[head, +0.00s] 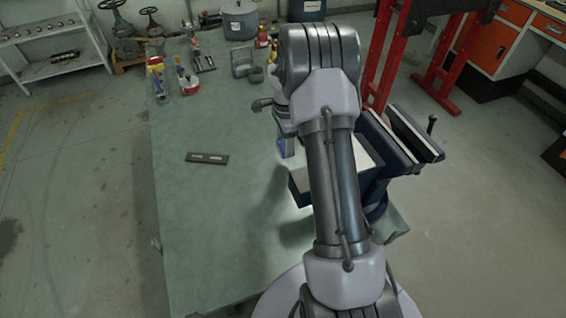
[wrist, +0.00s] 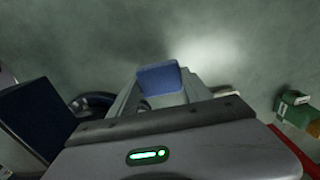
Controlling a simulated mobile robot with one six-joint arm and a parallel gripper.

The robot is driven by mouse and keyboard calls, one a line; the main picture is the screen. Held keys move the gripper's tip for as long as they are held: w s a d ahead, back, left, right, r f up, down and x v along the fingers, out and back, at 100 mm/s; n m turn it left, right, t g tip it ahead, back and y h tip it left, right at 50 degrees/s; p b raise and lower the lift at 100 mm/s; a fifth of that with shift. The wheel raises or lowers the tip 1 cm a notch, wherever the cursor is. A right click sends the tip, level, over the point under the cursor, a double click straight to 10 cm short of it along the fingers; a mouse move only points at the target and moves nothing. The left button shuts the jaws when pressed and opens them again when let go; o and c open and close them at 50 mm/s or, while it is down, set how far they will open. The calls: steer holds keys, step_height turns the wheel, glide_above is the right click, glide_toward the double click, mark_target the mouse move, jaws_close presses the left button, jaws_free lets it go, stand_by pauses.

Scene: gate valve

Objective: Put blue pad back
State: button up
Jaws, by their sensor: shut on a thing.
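The blue pad (wrist: 160,78) shows in the wrist view between the tips of my gripper's two fingers (wrist: 161,92). My gripper is shut on it, and the pad's broad blue face is visible. In the head view my arm covers much of the scene. There my gripper (head: 286,140) hangs over the table, left of the blue vise (head: 392,148), with a small bit of blue pad (head: 281,147) showing beside it. I cannot tell how high the pad is above the table.
A dark flat bar with two light marks (head: 207,157) lies on the grey-green table (head: 205,235). Tools, bottles and a grey pot (head: 239,20) stand along the far end. A red stand (head: 375,60) is behind the vise. The table's front left is clear.

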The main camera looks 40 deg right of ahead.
step_height(320, 180, down, 7)
steer(key=shift+r+b, duration=0.1)
steer(key=shift+b, duration=0.85)
steer(key=shift+r, duration=0.1)
steer(key=o, duration=0.9)
steer(key=shift+f, duration=0.2)
steer(key=o, duration=0.4)
steer(key=shift+r, duration=0.1)
